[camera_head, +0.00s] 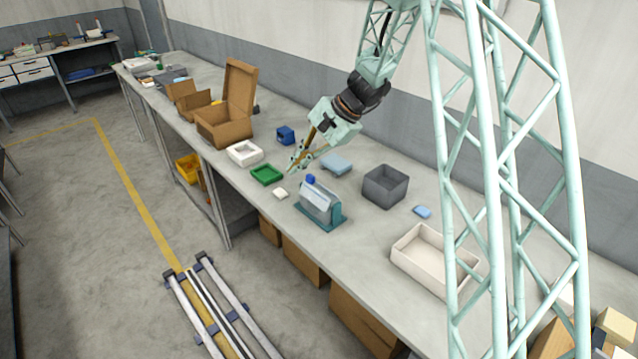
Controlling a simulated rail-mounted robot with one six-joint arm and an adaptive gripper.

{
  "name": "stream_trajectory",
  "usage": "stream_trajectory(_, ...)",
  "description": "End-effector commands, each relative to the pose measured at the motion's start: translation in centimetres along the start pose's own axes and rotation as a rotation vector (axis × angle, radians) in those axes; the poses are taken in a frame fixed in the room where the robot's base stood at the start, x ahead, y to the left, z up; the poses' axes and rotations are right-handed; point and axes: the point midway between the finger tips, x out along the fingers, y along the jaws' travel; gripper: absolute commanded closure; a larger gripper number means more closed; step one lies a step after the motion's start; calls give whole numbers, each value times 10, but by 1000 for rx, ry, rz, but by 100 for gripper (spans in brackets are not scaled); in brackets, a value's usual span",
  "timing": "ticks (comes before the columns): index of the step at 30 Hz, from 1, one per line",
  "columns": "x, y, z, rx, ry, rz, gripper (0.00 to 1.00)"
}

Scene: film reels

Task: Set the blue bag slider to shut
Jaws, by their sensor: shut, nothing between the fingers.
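The bag (316,204) is a pale grey-blue, translucent piece held upright in a teal stand (333,221) near the front edge of the bench. A small blue slider (311,179) sits on its top edge, at the left, far end. My gripper (292,172) is shut and empty. It points down and to the left, above the bench, a little to the left of the slider and apart from it in the picture. The exact gap between them is hard to judge from this view.
A green tray (267,181) and a white block (281,193) lie left of the stand. A light-blue box (337,164) and a grey bin (371,198) stand behind and right. A cream tray (402,258) is farther right. Cardboard boxes (225,128) stand at the far left.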

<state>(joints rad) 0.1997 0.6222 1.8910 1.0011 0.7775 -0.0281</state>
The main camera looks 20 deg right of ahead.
Motion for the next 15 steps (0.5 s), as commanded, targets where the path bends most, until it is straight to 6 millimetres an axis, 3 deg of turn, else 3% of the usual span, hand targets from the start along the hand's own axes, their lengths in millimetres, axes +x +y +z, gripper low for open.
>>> stream_trajectory(15,-25,32,-20,699,42,-261,100)
